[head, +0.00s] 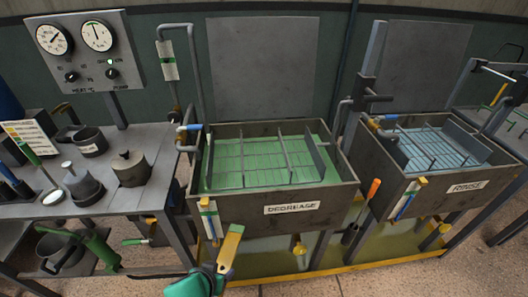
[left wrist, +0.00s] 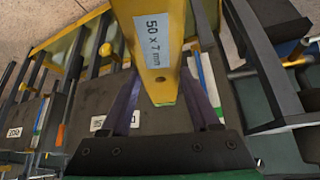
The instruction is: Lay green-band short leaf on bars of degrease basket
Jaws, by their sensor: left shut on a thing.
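My left gripper (head: 214,270) is shut on a yellow leaf (head: 230,247), low in front of the degrease tank (head: 240,206). In the left wrist view the leaf (left wrist: 156,30) sits between the fingers (left wrist: 165,105), with a label reading 50 x 7 mm and a small green patch at its near end. In the head view the leaf stands steeply tilted, its upper end below the tank rim and apart from the basket. The degrease basket (head: 243,163) is a wire grid with raised bars over green liquid; no leaf shows on it. My right gripper is out of view.
The rinse tank (head: 418,196) with blue liquid stands at right. An orange-handled tool (head: 373,190) is upright between the tanks. Taps and pipes (head: 188,128) rise at the degrease tank's left corner. A grey bench (head: 112,200) with pots and cans is at left.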

